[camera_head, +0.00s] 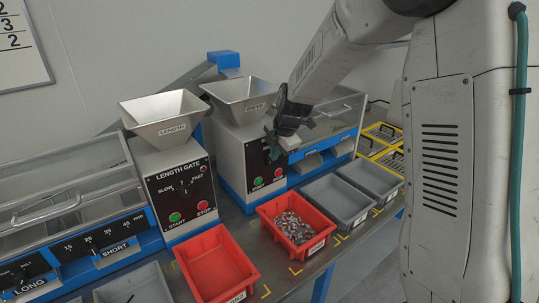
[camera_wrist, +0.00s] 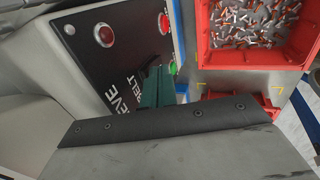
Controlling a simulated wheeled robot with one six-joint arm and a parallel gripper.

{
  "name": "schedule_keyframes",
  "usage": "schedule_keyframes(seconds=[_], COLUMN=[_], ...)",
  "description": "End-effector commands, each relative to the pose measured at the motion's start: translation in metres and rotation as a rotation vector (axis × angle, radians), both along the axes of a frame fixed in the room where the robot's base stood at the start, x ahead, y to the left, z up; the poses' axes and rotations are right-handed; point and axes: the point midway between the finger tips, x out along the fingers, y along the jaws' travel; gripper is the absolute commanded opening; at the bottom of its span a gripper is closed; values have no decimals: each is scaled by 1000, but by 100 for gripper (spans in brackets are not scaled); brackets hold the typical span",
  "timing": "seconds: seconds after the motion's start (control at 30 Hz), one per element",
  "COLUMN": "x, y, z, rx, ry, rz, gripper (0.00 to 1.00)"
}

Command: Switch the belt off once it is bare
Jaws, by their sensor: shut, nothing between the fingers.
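My gripper (camera_head: 274,148) is in front of the control panel of the second hopper machine. It is shut and empty. Its teal fingers (camera_wrist: 158,82) show in the wrist view against a black panel (camera_wrist: 130,55) lettered "BELT" and partly "EVE". A green button (camera_wrist: 172,68) is just beside the fingertips; I cannot tell if they touch it. A red button (camera_wrist: 164,22) and a larger red round knob or lamp (camera_wrist: 103,34) are on the same panel. In the head view this panel shows a green button (camera_head: 258,181) and a red button (camera_head: 278,172). The belt's surface cannot be made out.
A red bin (camera_head: 263,213) of small metal parts stands below the panel. An empty red bin (camera_head: 190,285) is left of it, and grey bins (camera_head: 335,222) are right. The length gate machine (camera_head: 180,188) has its own start and stop buttons.

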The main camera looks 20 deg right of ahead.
Motion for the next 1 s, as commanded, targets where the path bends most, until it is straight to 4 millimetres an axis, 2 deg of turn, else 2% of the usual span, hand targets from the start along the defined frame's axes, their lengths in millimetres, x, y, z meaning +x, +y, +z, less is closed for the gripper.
schedule_keyframes(seconds=[0.5,0.83,1.0], x=[0,0,-9], y=[1,1,0], z=[16,17,19], rx=[-1,0,0], ry=[-2,-1,-2], rz=[1,2,4], gripper=[0,0,0])
